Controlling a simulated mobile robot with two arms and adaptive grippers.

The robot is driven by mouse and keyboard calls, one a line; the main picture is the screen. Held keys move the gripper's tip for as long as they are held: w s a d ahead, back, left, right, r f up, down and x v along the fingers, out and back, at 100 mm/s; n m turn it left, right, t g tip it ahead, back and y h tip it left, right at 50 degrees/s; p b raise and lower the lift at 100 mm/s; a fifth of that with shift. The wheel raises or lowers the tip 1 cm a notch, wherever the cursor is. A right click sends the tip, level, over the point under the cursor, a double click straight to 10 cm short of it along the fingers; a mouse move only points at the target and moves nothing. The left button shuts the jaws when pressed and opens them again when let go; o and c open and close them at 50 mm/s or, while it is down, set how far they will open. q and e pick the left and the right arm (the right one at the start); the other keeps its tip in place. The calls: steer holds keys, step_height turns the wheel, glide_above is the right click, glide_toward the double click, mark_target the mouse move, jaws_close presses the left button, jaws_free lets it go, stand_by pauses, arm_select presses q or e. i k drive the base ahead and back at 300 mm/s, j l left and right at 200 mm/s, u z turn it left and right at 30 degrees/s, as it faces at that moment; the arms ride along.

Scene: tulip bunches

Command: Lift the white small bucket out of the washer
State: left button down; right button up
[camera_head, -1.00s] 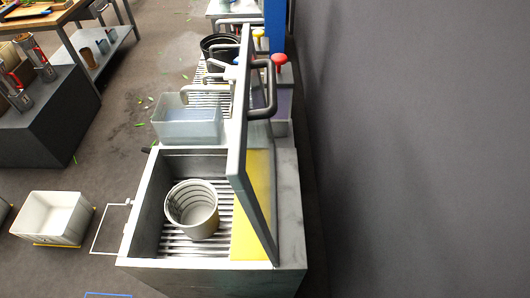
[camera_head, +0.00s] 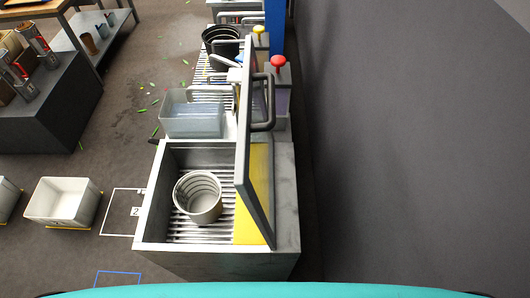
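The white small bucket (camera_head: 198,197) stands upright on the slatted floor inside the washer (camera_head: 151,203). Its ribbed inner wall shows, and it looks empty. The washer is an open-topped grey metal box. Its lid (camera_head: 247,150), with a dark handle (camera_head: 266,103), stands raised on the right side. A yellow panel (camera_head: 250,232) lies beside the bucket under the lid. Neither of my grippers is in view.
A translucent grey bin (camera_head: 192,122) sits just behind the washer. A black bucket (camera_head: 219,42) and red and yellow knobs (camera_head: 278,62) are farther back. A white crate (camera_head: 62,201) stands on the floor at left. A dark wall (camera_head: 420,130) runs along the right.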

mark_target(197, 194)
steer(key=u, duration=0.85)
